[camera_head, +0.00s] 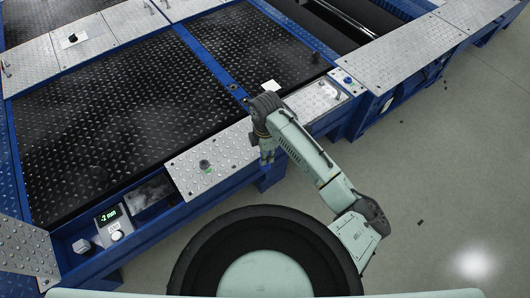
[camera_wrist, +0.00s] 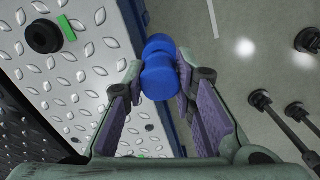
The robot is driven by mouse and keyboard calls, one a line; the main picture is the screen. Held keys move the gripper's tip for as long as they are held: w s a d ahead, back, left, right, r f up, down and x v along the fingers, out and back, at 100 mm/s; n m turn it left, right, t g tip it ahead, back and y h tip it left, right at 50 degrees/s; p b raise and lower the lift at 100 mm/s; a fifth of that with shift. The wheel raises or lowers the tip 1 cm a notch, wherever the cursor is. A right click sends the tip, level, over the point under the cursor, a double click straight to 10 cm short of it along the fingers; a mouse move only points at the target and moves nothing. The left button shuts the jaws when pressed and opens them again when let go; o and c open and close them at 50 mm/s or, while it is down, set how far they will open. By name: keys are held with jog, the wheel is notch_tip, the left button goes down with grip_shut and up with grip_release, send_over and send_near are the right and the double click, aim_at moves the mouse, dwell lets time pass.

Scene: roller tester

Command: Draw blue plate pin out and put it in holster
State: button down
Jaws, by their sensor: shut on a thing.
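The blue pin (camera_wrist: 157,78) has a rounded, waisted handle and sits between my fingertips at the edge of a silver tread plate (camera_wrist: 95,60). My gripper (camera_wrist: 160,88) is shut on it. The pin's lower part is hidden, so I cannot tell whether it is in a hole. In the head view my gripper (camera_head: 267,154) points down at the front edge of the blue frame, with a little blue of the pin showing at its tips. I cannot make out a holster for certain.
A black round fitting with a green mark (camera_wrist: 42,36) stands on the silver plate. A display (camera_head: 110,214) reads about -2 mm at the lower left. A blue knob (camera_head: 348,80) sits on the right-hand plate. Dark rods (camera_wrist: 295,112) show at the right. The floor right is mostly clear.

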jog(key=shift+f+b, duration=0.6)
jog(key=shift+f, duration=0.4)
jog(key=c, duration=1.2)
grip_release()
jog(key=shift+r, duration=0.1)
jog(key=shift+c, duration=0.2)
jog(key=shift+r, duration=0.1)
notch_tip(320, 180, up, 12)
jog(key=shift+f, duration=0.1)
